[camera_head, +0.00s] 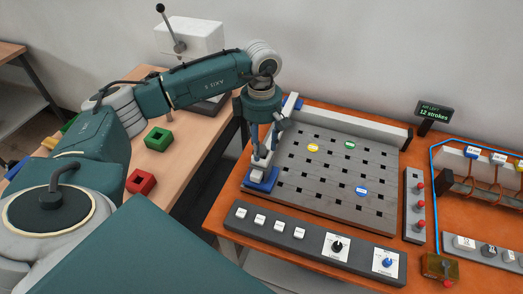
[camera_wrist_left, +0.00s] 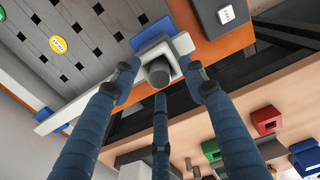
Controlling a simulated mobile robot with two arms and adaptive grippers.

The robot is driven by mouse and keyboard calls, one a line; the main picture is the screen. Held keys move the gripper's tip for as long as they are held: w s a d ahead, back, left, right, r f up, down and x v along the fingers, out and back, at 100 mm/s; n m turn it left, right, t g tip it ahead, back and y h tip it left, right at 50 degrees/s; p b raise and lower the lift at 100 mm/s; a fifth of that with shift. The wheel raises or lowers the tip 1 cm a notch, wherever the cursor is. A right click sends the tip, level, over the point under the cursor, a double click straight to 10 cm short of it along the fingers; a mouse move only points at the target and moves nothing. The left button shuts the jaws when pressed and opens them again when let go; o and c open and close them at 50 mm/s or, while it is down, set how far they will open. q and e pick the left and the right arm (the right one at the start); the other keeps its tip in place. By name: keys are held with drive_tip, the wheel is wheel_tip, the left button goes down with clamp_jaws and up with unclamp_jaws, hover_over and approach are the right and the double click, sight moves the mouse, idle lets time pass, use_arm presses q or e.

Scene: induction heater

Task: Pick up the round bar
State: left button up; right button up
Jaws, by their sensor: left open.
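In the head view my left gripper (camera_head: 266,140) points down over the white rail, near the front blue block (camera_head: 262,181). The fingers hide most of the bar there. My right gripper is not in view.
A grey slotted plate (camera_head: 325,180) with yellow, green and blue discs lies right of the gripper. A switch panel (camera_head: 310,243) runs along the front. A wooden table (camera_head: 175,178) at left holds green (camera_head: 158,139) and red (camera_head: 141,182) blocks. A dark gap separates the tables.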

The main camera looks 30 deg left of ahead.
use_arm(q)
drive_tip(key=c, duration=0.3)
drive_tip(key=shift+d, duration=0.1)
clamp_jaws()
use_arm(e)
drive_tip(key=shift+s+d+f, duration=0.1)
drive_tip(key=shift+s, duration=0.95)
use_arm(q)
drive_tip(key=shift+w+r, duration=0.1)
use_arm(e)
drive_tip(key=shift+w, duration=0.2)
